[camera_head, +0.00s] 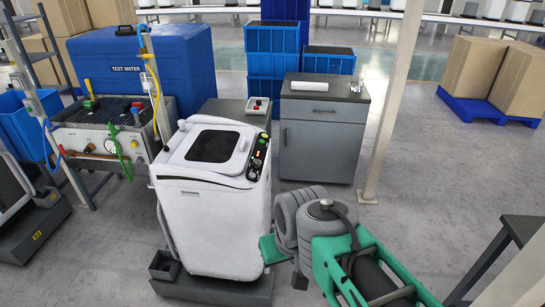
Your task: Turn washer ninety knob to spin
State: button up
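The white top-loading washer (212,200) stands upright near the middle, with its dark-windowed lid (214,146) shut. A black control panel (257,158) runs along the right side of its top. My grey and green arm reaches in from the lower right, close beside the washer's right side and lower than the panel. No gripper fingers can be made out.
A grey cabinet (320,140) stands behind the washer, with a pale post (392,110) to its right. A test bench (105,140) with hoses and a blue tank (150,60) stand at left. Boxes (470,68) on a blue pallet are far right.

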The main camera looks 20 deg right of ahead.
aim_at(257, 162)
jog(key=z, duration=0.3)
jog(key=i, duration=1.3)
jog(key=u, duration=0.65)
